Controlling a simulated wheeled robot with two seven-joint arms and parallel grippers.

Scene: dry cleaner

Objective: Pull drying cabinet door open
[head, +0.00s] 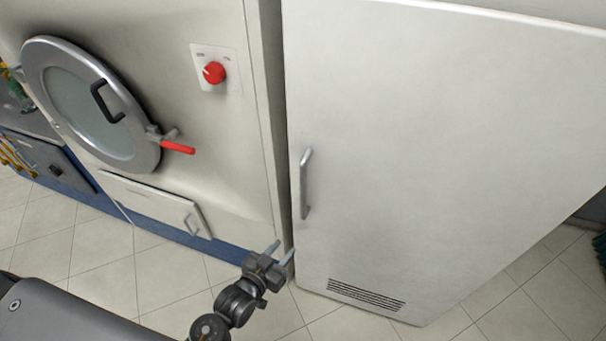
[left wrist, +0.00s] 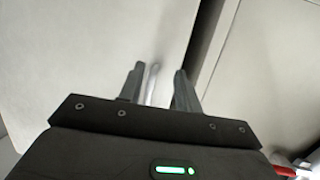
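The drying cabinet door (head: 430,130) is a tall, plain off-white panel in the head view and looks shut. Its silver vertical bar handle (head: 305,183) is on the door's left side. My left gripper (head: 283,252) is open, below and left of the handle in the head view, with its fingers pointing toward the cabinet. In the left wrist view, the handle (left wrist: 151,82) shows between the two spread fingers (left wrist: 156,88) and appears ahead of them, not gripped. The door panel (left wrist: 90,45) fills the left of that view. My right gripper is not in view.
Left of the cabinet stands a cream machine (head: 230,140) with a round glass door (head: 90,105), a red-handled latch (head: 177,147) and a red knob (head: 214,72). A narrow dark gap separates it from the cabinet. The tiled floor (head: 100,255) in front looks clear.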

